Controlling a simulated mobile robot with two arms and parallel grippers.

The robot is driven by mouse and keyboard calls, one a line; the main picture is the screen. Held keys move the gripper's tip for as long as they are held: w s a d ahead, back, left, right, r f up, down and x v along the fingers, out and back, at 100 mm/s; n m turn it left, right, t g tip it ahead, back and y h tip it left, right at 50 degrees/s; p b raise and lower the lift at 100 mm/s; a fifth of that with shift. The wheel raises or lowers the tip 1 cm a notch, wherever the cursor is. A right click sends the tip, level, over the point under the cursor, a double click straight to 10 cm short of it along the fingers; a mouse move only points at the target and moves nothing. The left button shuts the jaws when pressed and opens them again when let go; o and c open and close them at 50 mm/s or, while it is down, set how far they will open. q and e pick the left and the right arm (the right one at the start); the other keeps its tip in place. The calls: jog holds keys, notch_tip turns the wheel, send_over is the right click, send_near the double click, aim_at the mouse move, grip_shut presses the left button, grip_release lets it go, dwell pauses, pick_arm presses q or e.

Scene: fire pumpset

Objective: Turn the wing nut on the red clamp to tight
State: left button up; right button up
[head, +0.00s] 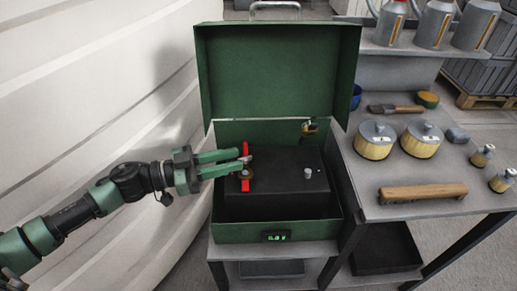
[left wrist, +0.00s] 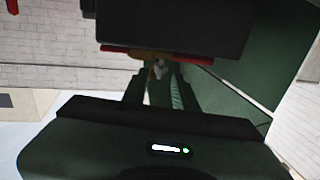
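The red clamp (head: 245,177) is an upright red strip at the left end of a black battery (head: 275,190) inside an open green box (head: 280,231). A small grey wing nut (head: 248,159) shows by the clamp. My left gripper (head: 242,160) reaches in from the left, its two green fingers apart with the tips at the wing nut. In the left wrist view a small grey piece, likely the wing nut (left wrist: 157,70), lies between the fingertips, in front of the red clamp (left wrist: 180,56). Contact is too small to tell. My right gripper is out of view.
The box's raised lid (head: 280,70) stands behind the battery. A grey post (head: 308,173) and a dark yellow-marked clamp (head: 309,128) are to the right. A side table (head: 375,208) holds tins, a wooden-backed brush (head: 422,193) and small jars.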

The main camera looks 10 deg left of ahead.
pick_arm(q)
jog(key=x, duration=0.7)
grip_shut()
